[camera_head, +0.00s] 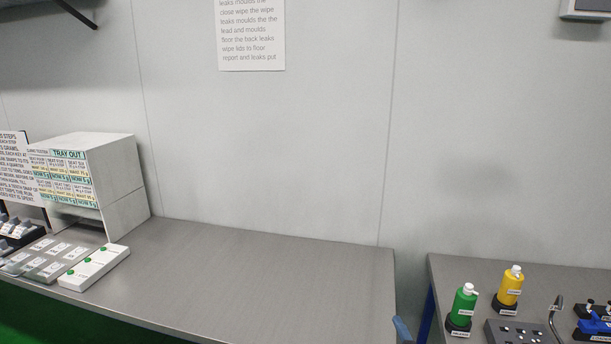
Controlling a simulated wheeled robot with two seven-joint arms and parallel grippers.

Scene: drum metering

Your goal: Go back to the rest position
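Neither of my grippers shows in the head view, so I cannot see whether they are open or holding anything. The grey table (270,283) fills the lower middle, and its bare top is clear. At its left end stands a white box-like unit (118,175) with a printed "TRAY OUT" panel (62,172). In front of it lies a white strip with green buttons (94,267), beside grey labelled plates (48,258).
A second table (450,268) at the right, past a gap, holds a green bottle (464,305), a yellow bottle (510,287), a dark panel (518,331) and a blue item (595,324). A blue-grey edge (402,330) shows at the gap. A printed sheet (251,35) hangs on the wall.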

